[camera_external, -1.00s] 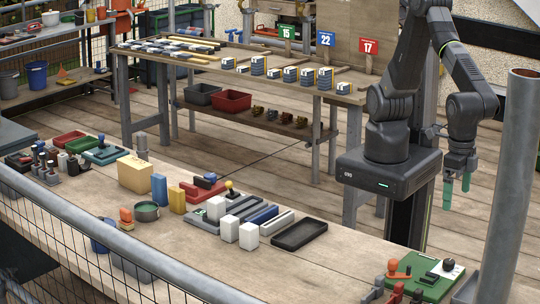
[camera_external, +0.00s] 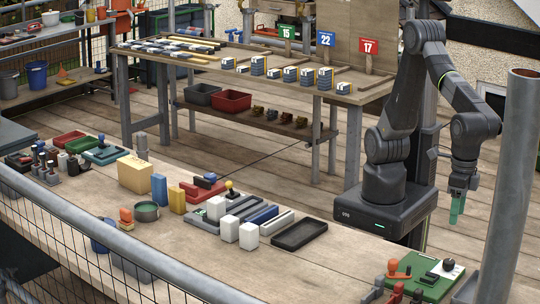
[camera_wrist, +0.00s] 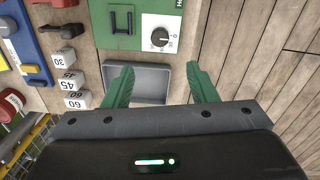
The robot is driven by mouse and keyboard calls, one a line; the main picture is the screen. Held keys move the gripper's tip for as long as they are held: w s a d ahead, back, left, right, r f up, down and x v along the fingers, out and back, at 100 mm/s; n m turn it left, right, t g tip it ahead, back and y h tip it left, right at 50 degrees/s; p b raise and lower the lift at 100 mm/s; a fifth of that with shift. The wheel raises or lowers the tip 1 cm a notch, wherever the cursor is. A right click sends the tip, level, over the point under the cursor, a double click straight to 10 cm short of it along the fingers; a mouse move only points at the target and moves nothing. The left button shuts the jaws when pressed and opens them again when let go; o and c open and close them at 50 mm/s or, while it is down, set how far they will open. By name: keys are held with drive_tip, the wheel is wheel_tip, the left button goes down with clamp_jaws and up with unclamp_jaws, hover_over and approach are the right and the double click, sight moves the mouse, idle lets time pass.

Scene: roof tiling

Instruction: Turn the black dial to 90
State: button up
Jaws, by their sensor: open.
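The black dial (camera_wrist: 160,37) sits on a white plate with small markings, fixed to a green board (camera_wrist: 135,40) in the wrist view. In the external view the dial (camera_external: 448,264) is at the lower right, on the same green board near the bench's end. The dial's exact setting is too small to read. My gripper (camera_wrist: 162,84) has two green fingers, spread apart and empty. In the external view my gripper (camera_external: 456,208) hangs pointing down, above and beyond the board, not touching the dial.
In the wrist view a grey tray (camera_wrist: 150,76) lies between my fingers and the board. White cubes marked 30, 45 and 60 (camera_wrist: 77,100) stand to the left. A metal post (camera_external: 510,180) rises right of my arm.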

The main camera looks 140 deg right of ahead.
sight(449, 260)
drive_tip(key=f, duration=1.3)
drive_tip(key=shift+w+f+p, duration=0.25)
drive_tip(key=shift+f+p, duration=0.05)
drive_tip(key=shift+f, duration=0.1)
drive_tip(key=shift+c, duration=0.4)
drive_tip(key=c, duration=0.9)
